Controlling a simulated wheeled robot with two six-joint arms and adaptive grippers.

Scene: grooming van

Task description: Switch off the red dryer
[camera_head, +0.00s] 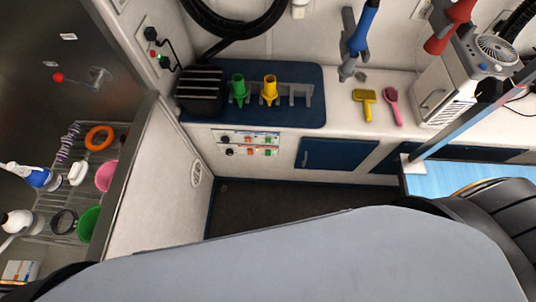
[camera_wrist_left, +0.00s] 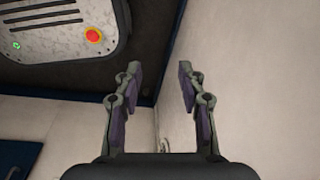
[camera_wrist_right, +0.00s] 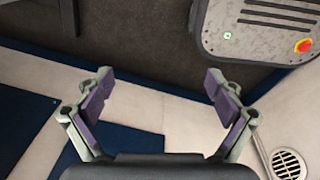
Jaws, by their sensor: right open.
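The red dryer (camera_head: 450,25) is at the top right of the head view, above the counter beside a white boxy unit. Its top is cut off by the frame edge and its switch cannot be made out. A blue dryer (camera_head: 361,30) hangs to its left. My left gripper (camera_wrist_left: 160,82) is open and empty in the left wrist view, facing a pale wall and dark floor. My right gripper (camera_wrist_right: 157,82) is open and empty in the right wrist view, above the floor and a blue-and-white cabinet front. Neither gripper shows in the head view, and neither is near the red dryer.
The counter (camera_head: 340,118) holds a yellow brush (camera_head: 365,101), a pink brush (camera_head: 393,107) and green and yellow nozzles in a rack. A white unit with a fan (camera_head: 445,92) and a slanted post (camera_head: 475,117) stand at right. Dark floor (camera_head: 280,203) lies clear before the cabinets.

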